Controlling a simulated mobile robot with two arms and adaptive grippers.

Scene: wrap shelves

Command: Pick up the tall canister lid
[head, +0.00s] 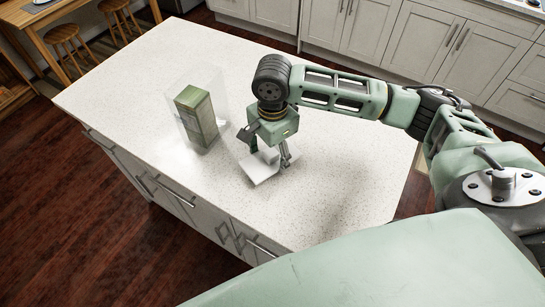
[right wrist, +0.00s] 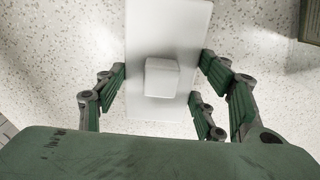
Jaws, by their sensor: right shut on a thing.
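The canister lid is a white rectangular plate (head: 264,170) with a square knob on top, on or just above the counter. My right gripper (head: 268,150) points down over it and is shut on it. In the right wrist view the lid (right wrist: 165,28) lies between the green finger pads (right wrist: 164,88), which are at its two long edges, with the knob between them. I cannot tell whether the lid touches the counter. A tall clear canister (head: 222,88) stands left of the gripper with a green carton (head: 200,118) inside. My left gripper is out of view.
The pale speckled counter (head: 340,190) is clear to the right and in front of the lid. Drawers (head: 160,190) line its near side. Stools (head: 65,38) and a wooden table stand at the back left, cabinets (head: 370,25) at the back.

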